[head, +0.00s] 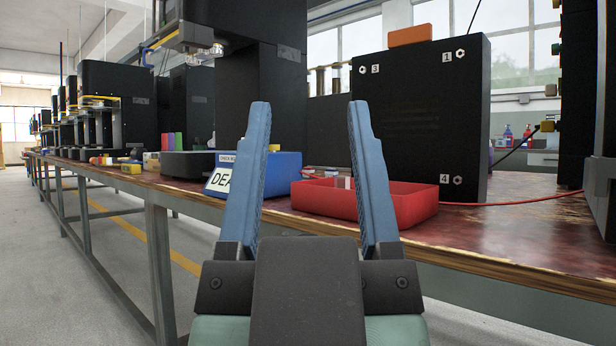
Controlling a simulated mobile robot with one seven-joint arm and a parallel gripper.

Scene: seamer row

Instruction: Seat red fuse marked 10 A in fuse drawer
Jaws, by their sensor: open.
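My gripper (308,106) is open and empty, with its two blue fingers pointing up in front of the bench. A red tray (400,208) sits on the bench behind the right finger. A small pale and dark item (343,183) shows inside the tray between the fingers; I cannot tell what it is. I cannot make out a fuse marked 10 A or a fuse drawer in this view. The tray's inside is mostly hidden by its walls and my right finger.
A blue box (285,172) with a partly hidden label stands left of the tray. A tall black panel (420,120) with numbered bolts and an orange block (409,35) on top stands behind. Red and green upright items (171,141) stand further left. The wooden bench edge (500,270) crosses in front.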

